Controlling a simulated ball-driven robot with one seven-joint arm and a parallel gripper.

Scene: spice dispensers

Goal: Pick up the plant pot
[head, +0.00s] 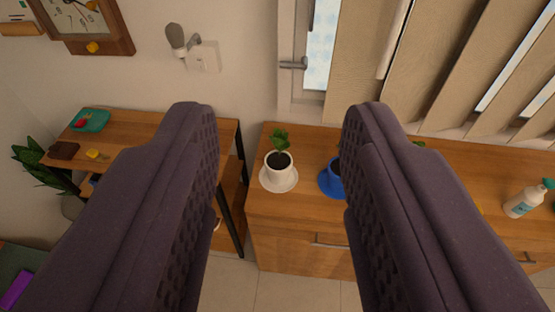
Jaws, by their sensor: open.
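A white plant pot (279,172) with dark soil and a small green plant stands upright on a white saucer, on the wooden cabinet. A blue plant pot (333,177) stands to its right, mostly hidden behind my right finger. My gripper (277,115) is open and empty. Its two dark fingers reach up from the bottom of the head view, with the white pot showing in the gap between them. The fingers look well nearer to the camera than the pots, and I see no contact.
The wooden cabinet (284,225) has a spray bottle (524,201) at its right. A wooden shelf table (136,128) stands left, bearing a teal tray (91,120). A window with vertical blinds (480,55) is behind. The floor (282,290) in front of the cabinet looks clear.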

